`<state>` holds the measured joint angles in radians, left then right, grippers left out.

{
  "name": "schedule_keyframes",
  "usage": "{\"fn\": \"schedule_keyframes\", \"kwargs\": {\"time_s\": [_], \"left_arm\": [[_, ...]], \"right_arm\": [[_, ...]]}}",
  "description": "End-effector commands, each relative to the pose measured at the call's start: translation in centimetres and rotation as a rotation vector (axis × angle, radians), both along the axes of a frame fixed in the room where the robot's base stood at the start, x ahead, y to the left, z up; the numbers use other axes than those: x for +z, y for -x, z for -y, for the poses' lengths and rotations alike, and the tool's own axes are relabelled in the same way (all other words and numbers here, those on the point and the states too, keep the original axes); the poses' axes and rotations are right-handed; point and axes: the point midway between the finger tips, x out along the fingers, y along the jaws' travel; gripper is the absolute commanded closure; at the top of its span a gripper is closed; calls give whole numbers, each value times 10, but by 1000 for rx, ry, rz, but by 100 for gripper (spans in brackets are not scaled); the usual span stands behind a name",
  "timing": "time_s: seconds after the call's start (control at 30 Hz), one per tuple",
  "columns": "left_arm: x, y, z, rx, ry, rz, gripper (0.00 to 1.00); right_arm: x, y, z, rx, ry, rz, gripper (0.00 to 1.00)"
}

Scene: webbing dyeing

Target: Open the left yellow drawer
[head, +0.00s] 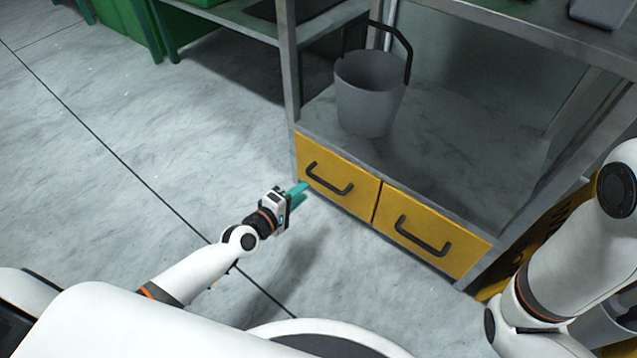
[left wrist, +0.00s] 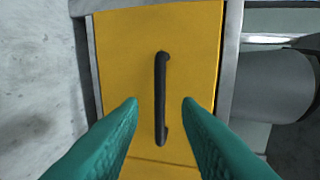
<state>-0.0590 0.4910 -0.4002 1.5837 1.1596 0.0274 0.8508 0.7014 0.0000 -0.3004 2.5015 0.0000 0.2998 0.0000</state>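The left yellow drawer (head: 347,200) is closed under the shelf of a grey metal rack and has a black bar handle (head: 329,179). My left gripper (head: 303,189) is just in front of this drawer, near its left end. In the left wrist view the yellow drawer front (left wrist: 195,45) fills the middle, with the black handle (left wrist: 160,100) upright in the picture. The teal fingers (left wrist: 160,106) are open, one on each side of the handle, with a gap to it on both sides. Whether they reach the handle's depth is hard to tell. My right gripper is not in view.
The right yellow drawer (head: 458,253), also closed, sits beside the left one. A grey bucket (head: 368,98) with a dark handle stands on the shelf (head: 440,170) above. Green crates (head: 128,22) are at the back left. The floor (head: 120,150) left of the rack is clear.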

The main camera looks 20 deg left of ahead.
Motion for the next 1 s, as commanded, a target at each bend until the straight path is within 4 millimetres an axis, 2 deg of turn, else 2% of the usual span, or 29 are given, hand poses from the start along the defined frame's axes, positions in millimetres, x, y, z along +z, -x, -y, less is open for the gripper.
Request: {"fn": "schedule_keyframes", "kwargs": {"time_s": [0.03,0.2,0.4,0.53,0.8,0.87,1.0], "left_arm": [[-5,-12,4,2,3,3,69],[-12,-43,15,2,1,4,69],[-17,-66,24,1,-1,3,69],[-17,-73,27,0,-1,3,69],[-17,-74,27,-1,-3,1,69],[-17,-74,27,-1,-3,1,76],[-17,-74,27,-1,-3,1,99]], "right_arm": [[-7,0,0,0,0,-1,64],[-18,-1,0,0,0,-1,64],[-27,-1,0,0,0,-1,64],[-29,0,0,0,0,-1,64],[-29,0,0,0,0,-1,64],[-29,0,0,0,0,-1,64],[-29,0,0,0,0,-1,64]]}}
